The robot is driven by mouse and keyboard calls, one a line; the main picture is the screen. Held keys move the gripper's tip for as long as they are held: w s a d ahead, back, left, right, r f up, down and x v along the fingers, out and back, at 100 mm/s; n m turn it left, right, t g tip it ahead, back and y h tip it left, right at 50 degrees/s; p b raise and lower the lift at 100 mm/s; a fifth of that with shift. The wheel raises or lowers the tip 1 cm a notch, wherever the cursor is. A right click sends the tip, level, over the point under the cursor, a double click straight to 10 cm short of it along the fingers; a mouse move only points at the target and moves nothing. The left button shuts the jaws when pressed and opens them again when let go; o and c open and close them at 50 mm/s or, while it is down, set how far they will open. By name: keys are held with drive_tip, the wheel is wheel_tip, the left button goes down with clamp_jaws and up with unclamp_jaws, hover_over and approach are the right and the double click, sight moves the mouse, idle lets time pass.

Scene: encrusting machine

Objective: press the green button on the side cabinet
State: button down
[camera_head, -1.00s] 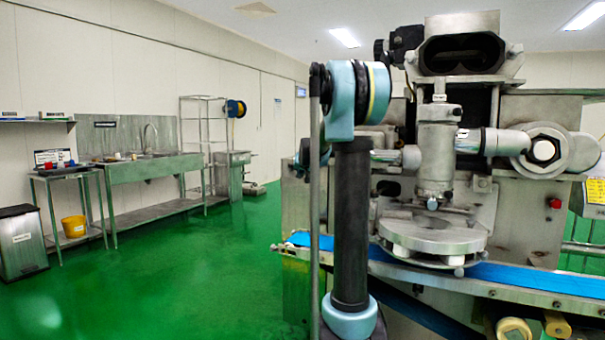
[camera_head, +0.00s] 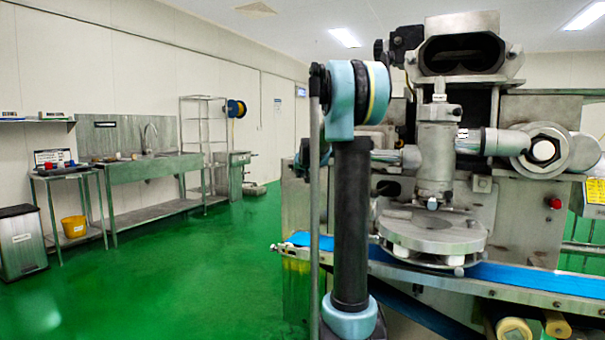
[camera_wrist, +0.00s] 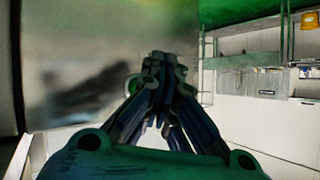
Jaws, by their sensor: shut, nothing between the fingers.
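My gripper (camera_wrist: 164,62) shows in the wrist view with its dark fingers shut together and nothing between them. A blurred grey metal panel (camera_wrist: 85,50), perhaps the side cabinet, fills the left of that view beyond the fingers. I cannot tell whether the fingertips touch the panel. In the head view the gripper is hidden, and no green button can be made out.
The encrusting machine (camera_head: 520,215) stands at the right, with a blue conveyor belt (camera_head: 530,280) and a red knob (camera_head: 555,203). A sink bench (camera_head: 150,170), a bin (camera_head: 20,243) and a yellow bucket (camera_head: 74,227) stand at the left. The green floor (camera_head: 180,270) between is clear.

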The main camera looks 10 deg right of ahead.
drive_tip(key=shift+w+d, duration=0.1)
drive_tip(key=shift+d, duration=0.05)
drive_tip(key=shift+w+d, duration=0.15)
drive_tip(key=shift+w, duration=0.05)
